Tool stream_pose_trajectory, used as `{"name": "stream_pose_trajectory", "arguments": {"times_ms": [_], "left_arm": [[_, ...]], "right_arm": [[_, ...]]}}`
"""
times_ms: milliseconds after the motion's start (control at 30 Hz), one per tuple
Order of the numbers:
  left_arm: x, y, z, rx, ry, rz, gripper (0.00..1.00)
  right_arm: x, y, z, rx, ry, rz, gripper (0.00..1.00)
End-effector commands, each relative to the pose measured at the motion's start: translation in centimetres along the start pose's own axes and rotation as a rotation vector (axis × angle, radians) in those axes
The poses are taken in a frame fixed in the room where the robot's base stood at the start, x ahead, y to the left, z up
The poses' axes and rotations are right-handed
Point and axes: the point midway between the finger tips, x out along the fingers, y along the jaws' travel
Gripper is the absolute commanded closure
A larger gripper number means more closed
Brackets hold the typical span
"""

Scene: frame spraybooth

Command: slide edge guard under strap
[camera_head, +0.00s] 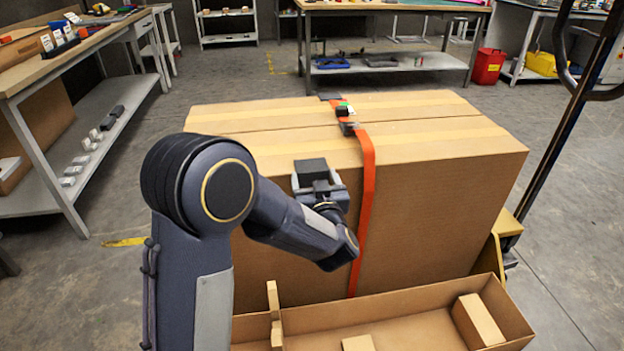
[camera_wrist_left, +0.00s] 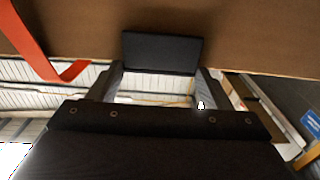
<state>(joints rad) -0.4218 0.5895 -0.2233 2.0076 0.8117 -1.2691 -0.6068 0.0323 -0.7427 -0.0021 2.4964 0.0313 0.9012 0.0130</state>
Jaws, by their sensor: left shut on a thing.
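A large cardboard box (camera_head: 450,205) stands in front of me. An orange strap (camera_head: 367,185) runs across its top and down its front face; the strap also shows at the upper left of the left wrist view (camera_wrist_left: 38,48). My left gripper (camera_head: 319,186) is shut on a black edge guard (camera_head: 311,171), held by the box's front top edge, just left of the strap and apart from it. The edge guard spans the finger ends in the left wrist view (camera_wrist_left: 162,52). Whether it touches the box I cannot tell. My right gripper is out of view.
An open cardboard tray (camera_head: 420,328) with blocks lies in front of the box. A workbench (camera_head: 75,55) stands left, and a dark post (camera_head: 568,125) rises at right.

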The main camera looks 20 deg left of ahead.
Motion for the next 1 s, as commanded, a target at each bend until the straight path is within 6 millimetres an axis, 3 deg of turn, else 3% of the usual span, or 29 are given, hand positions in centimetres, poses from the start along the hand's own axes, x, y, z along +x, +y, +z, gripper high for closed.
{"name": "stream_pose_trajectory", "arguments": {"times_ms": [133, 167, 367, 667, 1000], "left_arm": [[0.0, 0.0, 0.0, 0.000, 0.000, 0.000, 0.42], [0.0, 0.0, 0.0, 0.000, 0.000, 0.000, 0.27], [0.0, 0.0, 0.0, 0.000, 0.000, 0.000, 0.02], [-0.3, 0.0, 0.0, 0.000, 0.000, 0.001, 0.02], [-5.5, 0.1, -0.1, 0.002, 0.000, 0.004, 0.02]], "right_arm": [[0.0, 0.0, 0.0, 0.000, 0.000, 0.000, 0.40], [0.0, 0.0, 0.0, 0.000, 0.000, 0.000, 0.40], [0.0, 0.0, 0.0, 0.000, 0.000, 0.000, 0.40], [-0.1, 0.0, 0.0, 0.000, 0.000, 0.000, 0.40], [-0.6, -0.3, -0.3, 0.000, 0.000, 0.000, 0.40]]}}
